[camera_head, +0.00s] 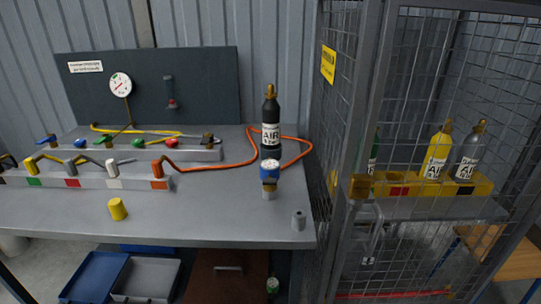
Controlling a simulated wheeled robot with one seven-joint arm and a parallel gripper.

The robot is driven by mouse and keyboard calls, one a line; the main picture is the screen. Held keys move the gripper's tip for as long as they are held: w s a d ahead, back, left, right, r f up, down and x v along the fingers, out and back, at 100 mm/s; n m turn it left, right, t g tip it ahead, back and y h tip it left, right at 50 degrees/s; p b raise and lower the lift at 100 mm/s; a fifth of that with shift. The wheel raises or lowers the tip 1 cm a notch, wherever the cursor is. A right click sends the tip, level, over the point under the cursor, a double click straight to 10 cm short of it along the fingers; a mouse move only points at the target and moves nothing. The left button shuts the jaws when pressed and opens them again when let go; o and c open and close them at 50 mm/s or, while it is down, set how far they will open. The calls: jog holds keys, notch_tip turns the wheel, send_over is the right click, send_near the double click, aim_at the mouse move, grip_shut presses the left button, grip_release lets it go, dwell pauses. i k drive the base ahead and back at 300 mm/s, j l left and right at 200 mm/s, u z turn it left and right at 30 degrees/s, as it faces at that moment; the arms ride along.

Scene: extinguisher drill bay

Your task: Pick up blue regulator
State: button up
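The blue regulator (270,172) is on the right part of the grey workbench (220,205). It has a pale round face on top, a brass-coloured fitting and a grey lower part. It stands upright in front of the black AIR cylinder (271,122) and overlaps its base in the picture. I cannot tell whether the two touch. My gripper is not in view, and nothing is seen holding the regulator.
An orange hose (235,164) curves behind the regulator. A mesh cage (415,80) closes off the right. The bench front between them is clear.

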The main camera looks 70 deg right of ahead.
aim_at(272, 167)
jog(key=k+l+z, duration=0.1)
jog(key=l, duration=0.25)
jog(key=k+l+z, duration=0.1)
jog(key=l, duration=0.25)
jog(key=k+l+z, duration=0.1)
jog(key=l, duration=0.25)
jog(key=k+l+z, duration=0.1)
jog(key=k+l, duration=0.15)
jog(key=l+z, duration=0.1)
jog(key=l, duration=0.4)
jog(key=k, duration=0.05)
